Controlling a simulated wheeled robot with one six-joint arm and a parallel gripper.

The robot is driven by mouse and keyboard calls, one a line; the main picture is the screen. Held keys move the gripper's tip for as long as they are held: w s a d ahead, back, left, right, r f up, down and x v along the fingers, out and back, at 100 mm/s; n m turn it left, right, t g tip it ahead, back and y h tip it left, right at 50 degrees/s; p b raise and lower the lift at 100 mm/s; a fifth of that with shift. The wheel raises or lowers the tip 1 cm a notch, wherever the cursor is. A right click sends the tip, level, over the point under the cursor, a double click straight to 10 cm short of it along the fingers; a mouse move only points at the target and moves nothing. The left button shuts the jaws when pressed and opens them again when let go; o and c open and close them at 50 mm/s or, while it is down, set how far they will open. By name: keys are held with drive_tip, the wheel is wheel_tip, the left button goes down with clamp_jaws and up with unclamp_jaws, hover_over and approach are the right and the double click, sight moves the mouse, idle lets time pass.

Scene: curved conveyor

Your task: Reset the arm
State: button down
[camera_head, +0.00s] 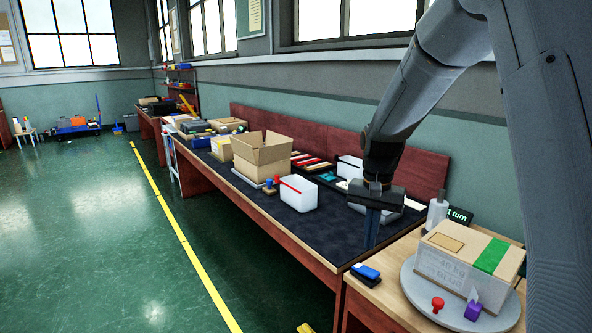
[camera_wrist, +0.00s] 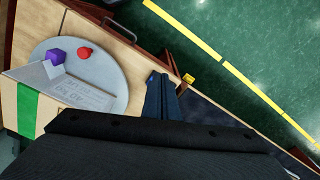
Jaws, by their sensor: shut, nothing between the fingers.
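My arm reaches down from the upper right in the head view. My gripper (camera_head: 372,232) points down above the near end of the dark-topped workbench (camera_head: 338,228), its fingers together and empty. In the wrist view my gripper (camera_wrist: 160,95) shows its closed fingers beside the edge of the wooden side table (camera_wrist: 118,40). Nothing is held, and I cannot tell the exact height of the fingertips above the bench.
A blue stapler-like item (camera_head: 366,272) lies nearby. An open carton (camera_head: 262,160) and a white bin (camera_head: 298,195) stand farther along.

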drive_tip(key=s+f+n, duration=0.2)
drive_tip(key=s, duration=0.9)
drive_tip(key=s+f+n, duration=0.1)
drive_tip(key=s+n, duration=0.2)
drive_tip(key=s, duration=0.9)
drive_tip(key=shift+s+f+n, duration=0.25)
drive_tip(key=shift+f+n, duration=0.05)
drive_tip(key=shift+f, duration=0.05)
